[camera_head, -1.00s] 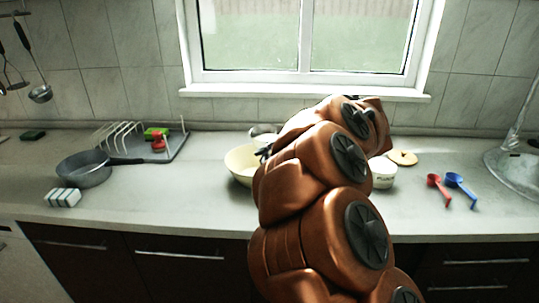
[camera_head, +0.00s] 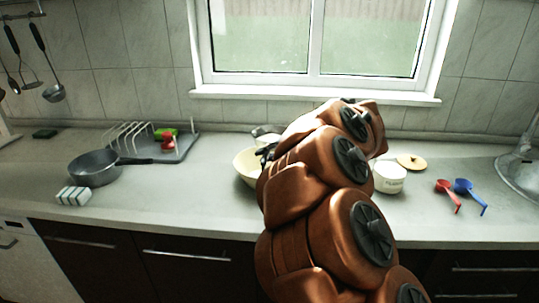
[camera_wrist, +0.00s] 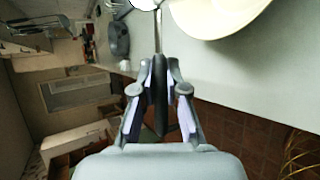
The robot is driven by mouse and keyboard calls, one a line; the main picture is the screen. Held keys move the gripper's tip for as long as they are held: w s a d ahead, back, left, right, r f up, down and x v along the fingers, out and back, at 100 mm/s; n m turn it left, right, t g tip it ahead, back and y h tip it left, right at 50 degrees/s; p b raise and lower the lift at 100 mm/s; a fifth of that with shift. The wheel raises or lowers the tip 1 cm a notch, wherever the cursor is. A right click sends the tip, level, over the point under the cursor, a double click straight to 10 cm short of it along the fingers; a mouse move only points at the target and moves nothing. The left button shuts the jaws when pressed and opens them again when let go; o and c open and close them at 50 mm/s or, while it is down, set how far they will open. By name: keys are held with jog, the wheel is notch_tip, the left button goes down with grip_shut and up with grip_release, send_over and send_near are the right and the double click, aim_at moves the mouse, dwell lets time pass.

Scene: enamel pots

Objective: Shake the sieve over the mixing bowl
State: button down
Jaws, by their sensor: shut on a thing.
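The mixing bowl (camera_head: 246,167) is cream and stands on the counter, partly hidden behind my arm. Its pale rim (camera_wrist: 222,18) also shows at the top of the wrist view. My gripper (camera_wrist: 161,74) is shut on the dark handle of the sieve, whose thin metal neck (camera_wrist: 158,30) runs up to a head cut off by the frame's top edge. In the head view, a small grey part of the sieve (camera_head: 264,135) shows above the bowl's far side, and my gripper (camera_head: 267,152) is mostly hidden by my arm. The gap between sieve and bowl cannot be told.
A white pot (camera_head: 388,179), a round lid (camera_head: 411,162), a red scoop (camera_head: 448,194) and a blue scoop (camera_head: 469,194) are to the right. The counter front is clear.

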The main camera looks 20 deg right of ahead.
jog(key=shift+w+a, duration=0.45)
jog(key=shift+w+a+p, duration=0.3)
jog(key=shift+w+a, duration=0.1)
jog(key=shift+w, duration=0.15)
jog(key=shift+w+a, duration=0.2)
jog(key=shift+f, duration=0.1)
dwell(0.4)
notch_tip(320, 180, down, 4)
jog(key=b, duration=0.2)
jog(key=shift+b, duration=0.4)
dwell(0.5)
